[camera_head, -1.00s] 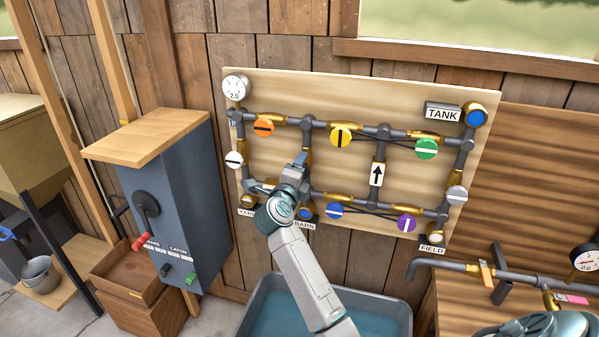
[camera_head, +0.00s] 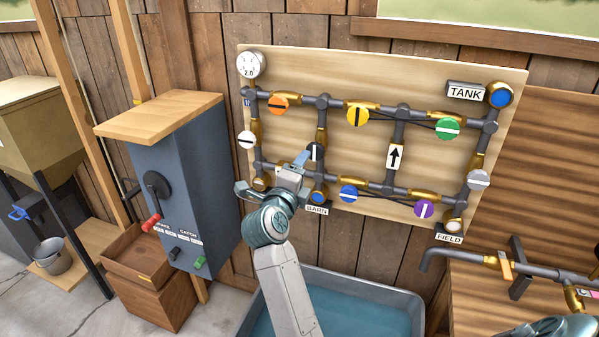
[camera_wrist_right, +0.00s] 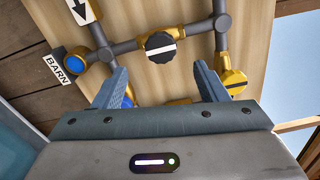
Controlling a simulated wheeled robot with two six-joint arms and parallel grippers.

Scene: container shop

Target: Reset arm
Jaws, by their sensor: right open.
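My right gripper (camera_head: 272,174) is open and empty in front of the lower left of the pipe board (camera_head: 450,80). In the right wrist view my right gripper (camera_wrist_right: 160,85) shows two blue-grey fingers spread apart with nothing held. A black knob (camera_wrist_right: 160,47) with a white bar lies beyond the gap between them. In the head view the black knob (camera_head: 316,152) is partly hidden behind a finger. My left gripper is not in view.
A blue-grey box (camera_head: 190,180) with a crank stands left of my right arm. A water tub (camera_head: 375,290) is below the board. A pipe with a tap (camera_head: 500,262) juts out at the right. A bucket (camera_head: 52,257) stands far left.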

